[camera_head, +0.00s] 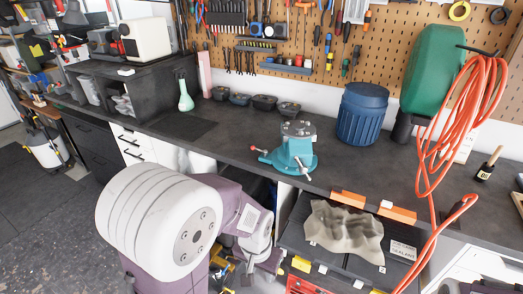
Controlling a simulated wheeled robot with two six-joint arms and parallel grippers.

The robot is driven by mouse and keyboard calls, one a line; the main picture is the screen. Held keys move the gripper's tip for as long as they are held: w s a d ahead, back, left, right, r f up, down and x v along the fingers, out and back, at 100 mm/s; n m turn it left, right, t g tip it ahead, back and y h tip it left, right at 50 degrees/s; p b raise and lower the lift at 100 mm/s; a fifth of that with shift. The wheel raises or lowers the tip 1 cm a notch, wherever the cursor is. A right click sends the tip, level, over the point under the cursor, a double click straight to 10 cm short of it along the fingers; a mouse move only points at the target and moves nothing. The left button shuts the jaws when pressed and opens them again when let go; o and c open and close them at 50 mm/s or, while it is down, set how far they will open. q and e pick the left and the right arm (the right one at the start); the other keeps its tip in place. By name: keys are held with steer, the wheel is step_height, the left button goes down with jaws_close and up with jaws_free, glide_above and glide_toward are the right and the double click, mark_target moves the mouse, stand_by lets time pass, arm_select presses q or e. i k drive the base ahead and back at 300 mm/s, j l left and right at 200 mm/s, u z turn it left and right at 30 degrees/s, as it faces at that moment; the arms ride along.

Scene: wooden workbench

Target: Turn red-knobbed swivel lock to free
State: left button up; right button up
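A teal bench vise (292,152) with a grey metal top stands on the dark workbench near its front edge. The swivel lock's small red knob (253,148) sticks out at the left of the vise's base, close to the bench top. Nothing touches the knob. My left arm comes in from the lower left, white and purple, and bends downward in front of the bench. My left gripper (246,272) is low, below the bench edge and well short of the vise; its fingers are too unclear to read. My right gripper does not show.
The bench (213,150) is clear left of the vise. Several dark bowls (264,102) and a green spray bottle (185,95) stand behind. A blue drum (362,114), a green can (432,70) and an orange hose (425,150) are at right. A cloth-topped toolbox (300,250) stands in front.

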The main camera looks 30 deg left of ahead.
mark_target(265, 153)
steer(key=i+u, duration=0.15)
steer(key=u, duration=0.3)
steer(key=i+u, duration=0.15)
steer(key=u, duration=0.3)
steer(key=i+u, duration=0.15)
steer(key=u, duration=0.25)
